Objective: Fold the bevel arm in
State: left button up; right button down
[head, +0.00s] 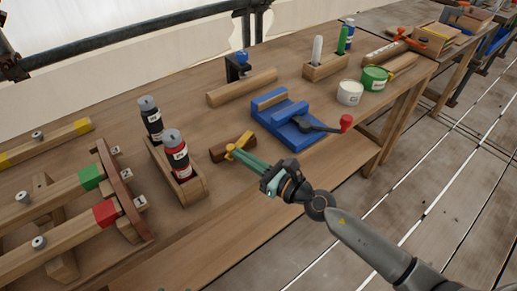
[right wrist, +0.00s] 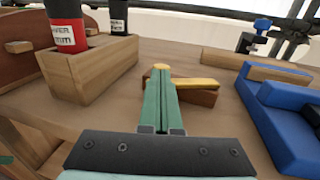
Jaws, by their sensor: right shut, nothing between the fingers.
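The bevel is a short dark-brown wooden stock (head: 219,155) with a yellow arm (head: 242,141), lying on the workbench near its front edge. In the right wrist view the yellow arm (right wrist: 197,83) lies over the brown stock (right wrist: 207,97), pointing right from behind my fingertips. My right gripper (head: 237,153) has long green fingers that are shut and empty. Its tips (right wrist: 161,74) are right at the yellow arm's near end; I cannot tell whether they touch. The fingers hide part of the bevel. My left gripper is not in view.
A wooden box (head: 190,189) with a red bottle (head: 176,155) and a dark bottle (head: 151,120) stands left of the bevel. A wooden bar (head: 242,88) lies behind.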

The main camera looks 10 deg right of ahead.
aim_at(228, 151)
jog(key=m+h+p, duration=0.1)
jog(key=a+m+t+h+p, duration=0.1)
jog(key=p, duration=0.1)
jog(key=r+t+h+p, duration=0.1)
jog(key=p, duration=0.1)
jog(key=shift+w+a+m+h, duration=0.2)
jog(key=shift+a+m+h, duration=0.15)
jog(key=shift+m+h, duration=0.05)
jog(key=shift+w+a+f+m+h, duration=0.1)
jog(key=shift+a+f+m+h, duration=0.1)
jog(key=shift+f+m+h, duration=0.1)
jog(key=shift+w+a+f+m+t+h, duration=0.1)
jog(key=shift+w+a+m+t+h, duration=0.25)
jog(key=shift+h, duration=0.25)
jog(key=shift+w+a+f, duration=0.1)
jog(key=shift+w+a, duration=0.15)
jog(key=shift+a, duration=0.15)
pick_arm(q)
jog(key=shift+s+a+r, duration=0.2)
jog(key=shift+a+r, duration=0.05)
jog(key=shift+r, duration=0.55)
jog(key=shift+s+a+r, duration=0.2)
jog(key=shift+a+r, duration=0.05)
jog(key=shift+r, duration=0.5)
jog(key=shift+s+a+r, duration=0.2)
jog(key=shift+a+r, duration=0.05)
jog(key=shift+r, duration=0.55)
pick_arm(e)
jog(key=shift+w+a, duration=0.45)
jog(key=shift+w, duration=0.05)
